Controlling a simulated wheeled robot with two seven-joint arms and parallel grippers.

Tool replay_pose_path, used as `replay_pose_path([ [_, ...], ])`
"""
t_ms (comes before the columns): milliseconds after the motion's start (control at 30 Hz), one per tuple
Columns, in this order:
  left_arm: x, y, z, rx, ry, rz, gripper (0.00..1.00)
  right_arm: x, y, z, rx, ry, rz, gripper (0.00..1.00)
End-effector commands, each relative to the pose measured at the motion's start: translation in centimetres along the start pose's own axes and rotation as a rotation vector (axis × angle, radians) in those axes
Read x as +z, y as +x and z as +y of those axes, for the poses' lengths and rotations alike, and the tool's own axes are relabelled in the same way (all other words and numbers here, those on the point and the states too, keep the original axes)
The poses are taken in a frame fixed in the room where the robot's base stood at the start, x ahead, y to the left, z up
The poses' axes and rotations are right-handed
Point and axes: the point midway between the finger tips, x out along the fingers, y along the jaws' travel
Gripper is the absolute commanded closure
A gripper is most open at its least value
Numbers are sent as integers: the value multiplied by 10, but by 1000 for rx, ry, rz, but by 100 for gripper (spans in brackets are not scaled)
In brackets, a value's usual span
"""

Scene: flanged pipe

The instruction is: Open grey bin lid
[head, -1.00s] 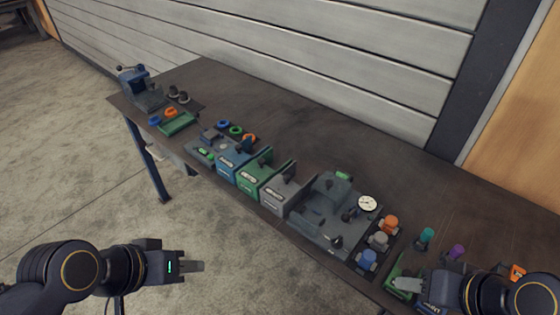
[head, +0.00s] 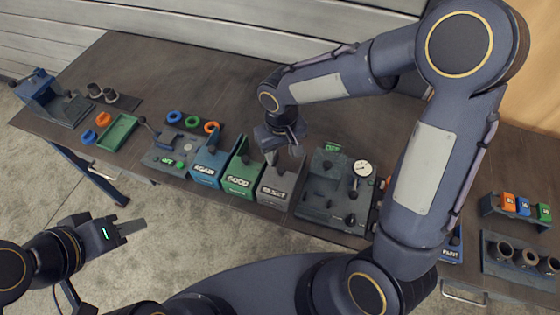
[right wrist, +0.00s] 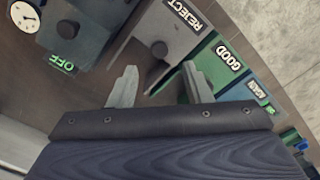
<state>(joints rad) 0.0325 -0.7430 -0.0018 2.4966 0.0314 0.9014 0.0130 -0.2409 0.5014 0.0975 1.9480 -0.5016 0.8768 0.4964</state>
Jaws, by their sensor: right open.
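The grey bin (head: 277,190), labelled REJECT, stands at the table's front edge, right of the green and blue bins. I cannot clearly tell the lid's position. My right gripper (head: 284,157) is over the back of the grey bin, pointing down.
The green GOOD bin (head: 241,180) and blue AGAIN bin (head: 208,168) stand close on the left. A grey fixture with a dial gauge (head: 361,168) stands close on the right. The table behind the bins is mostly clear. My right arm hides part of the right side.

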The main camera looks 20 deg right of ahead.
Motion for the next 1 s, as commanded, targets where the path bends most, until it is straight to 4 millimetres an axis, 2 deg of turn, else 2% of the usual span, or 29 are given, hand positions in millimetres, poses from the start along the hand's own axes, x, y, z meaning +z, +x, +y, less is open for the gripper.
replay_pose_path([
  [33, 4, 7, -3, 0, 0, 0, 64, 0, 12, 0, 0, 0, -2, 55],
  [300, 17, 33, -15, 0, 0, 0, 64, 1, 57, 0, 0, 0, -3, 55],
  [433, 19, 37, -17, 0, 0, 0, 64, 1, 65, 0, -1, 1, -2, 55],
  [667, 18, 36, -16, 0, 0, 0, 64, 1, 64, 0, -1, 1, -1, 55],
  [767, 18, 36, -16, 0, 0, 0, 64, 1, 64, 0, -1, 1, -1, 66],
  [1000, 18, 36, -16, 0, 0, 0, 64, 1, 64, 0, -1, 1, -1, 97],
])
